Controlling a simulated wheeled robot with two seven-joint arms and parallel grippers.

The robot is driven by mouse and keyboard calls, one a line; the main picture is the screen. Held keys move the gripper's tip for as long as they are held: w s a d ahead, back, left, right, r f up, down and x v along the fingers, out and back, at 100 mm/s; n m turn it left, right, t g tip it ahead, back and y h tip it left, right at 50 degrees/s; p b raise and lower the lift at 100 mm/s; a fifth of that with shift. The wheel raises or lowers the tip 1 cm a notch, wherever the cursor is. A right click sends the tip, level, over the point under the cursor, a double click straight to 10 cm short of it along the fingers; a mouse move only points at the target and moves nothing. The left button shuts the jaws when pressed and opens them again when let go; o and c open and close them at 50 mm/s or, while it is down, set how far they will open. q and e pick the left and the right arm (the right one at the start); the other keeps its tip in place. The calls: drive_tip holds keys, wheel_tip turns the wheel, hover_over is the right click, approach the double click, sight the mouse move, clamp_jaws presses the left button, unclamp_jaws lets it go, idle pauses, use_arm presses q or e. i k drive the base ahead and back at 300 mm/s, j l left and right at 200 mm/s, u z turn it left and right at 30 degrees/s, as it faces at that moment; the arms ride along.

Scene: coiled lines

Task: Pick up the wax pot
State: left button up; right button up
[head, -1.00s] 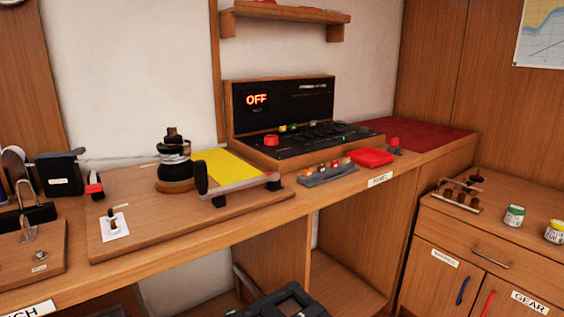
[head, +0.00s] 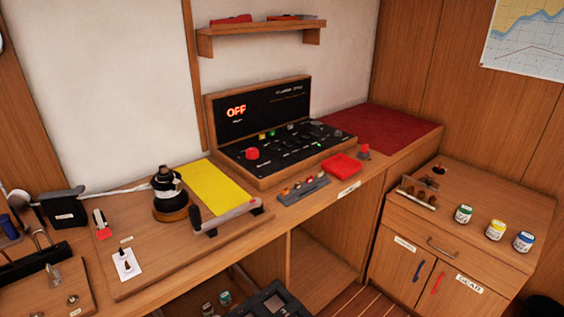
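Three small jars stand in a row on top of the low cabinet at the right: a green-labelled jar (head: 463,215), a yellow-labelled jar (head: 495,231) and a blue-labelled jar (head: 523,242). All three are upright with pale bodies. Their label text is too small to read, so I cannot tell which one is the wax pot. More small jars (head: 224,298) show low down under the bench, partly cut off by the lower edge.
The wooden cabinet (head: 470,262) carries a small rack (head: 420,193) left of the jars. The long bench holds a dark winch (head: 168,190), a yellow sheet (head: 215,190), a panel reading OFF (head: 236,111) and a red block (head: 342,165). A dark case (head: 268,303) lies below.

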sight(524, 241)
drive_tip(key=k+l+z, duration=0.15)
drive_tip(key=k, duration=0.15)
drive_tip(key=k+l+z, duration=0.15)
drive_tip(key=k+z, duration=0.15)
drive_tip(key=z, duration=1.15)
drive_tip(key=i+u, duration=0.2)
drive_tip(key=i, duration=0.35)
drive_tip(key=i+u, duration=0.25)
drive_tip(key=i, duration=0.3)
drive_tip(key=i+l+u, duration=0.2)
drive_tip(key=i, duration=0.3)
drive_tip(key=i+l+u, duration=0.2)
drive_tip(key=i, duration=0.3)
drive_tip(key=l, duration=0.05)
